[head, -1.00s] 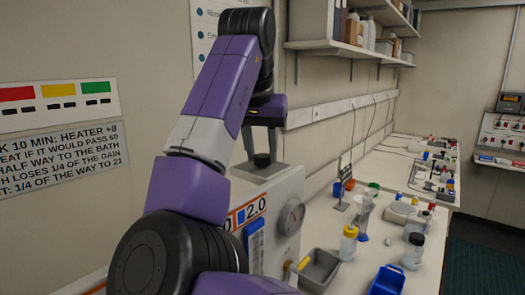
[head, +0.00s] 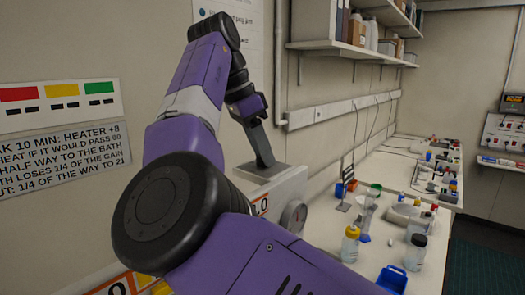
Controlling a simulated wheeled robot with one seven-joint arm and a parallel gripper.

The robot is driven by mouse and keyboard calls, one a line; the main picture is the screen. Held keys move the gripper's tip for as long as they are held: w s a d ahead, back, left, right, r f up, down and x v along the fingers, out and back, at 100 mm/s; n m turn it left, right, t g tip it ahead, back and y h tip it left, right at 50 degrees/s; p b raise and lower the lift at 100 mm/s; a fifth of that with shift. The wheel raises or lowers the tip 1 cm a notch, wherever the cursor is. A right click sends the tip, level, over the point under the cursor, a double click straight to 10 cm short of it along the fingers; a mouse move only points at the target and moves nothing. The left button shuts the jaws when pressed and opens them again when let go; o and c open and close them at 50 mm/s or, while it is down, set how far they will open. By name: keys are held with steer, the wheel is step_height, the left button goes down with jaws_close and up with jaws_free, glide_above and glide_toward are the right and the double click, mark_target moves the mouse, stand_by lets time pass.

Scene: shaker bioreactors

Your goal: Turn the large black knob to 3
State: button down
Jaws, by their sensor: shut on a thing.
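My gripper (head: 265,160) reaches down onto the grey top plate (head: 246,174) of a white machine (head: 285,189) at the middle of the head view. Its grey fingers are shut on the large black knob, seen on this plate a second ago. The fingers now hide the knob, so its pointer and any numbers around it cannot be read. The hand is tilted and seen from the side.
My arm covers much of the machine's front; a round dial (head: 293,217) shows partly on its side. To the right, the bench holds a yellow-capped bottle (head: 350,243), a black-capped bottle (head: 415,251) and a blue tray (head: 391,279).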

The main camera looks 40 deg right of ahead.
steer(key=m+g+y, duration=0.1)
steer(key=m, duration=0.3)
steer(key=shift+w+r, duration=0.1)
steer(key=shift+w, duration=0.05)
steer(key=shift+d+m+g+y, duration=0.1)
steer(key=shift+m+g+y, duration=0.4)
steer(key=shift+m, duration=1.5)
steer(key=c, duration=1)
jaws_free()
steer(key=shift+o, duration=0.2)
steer(key=shift+n, duration=0.4)
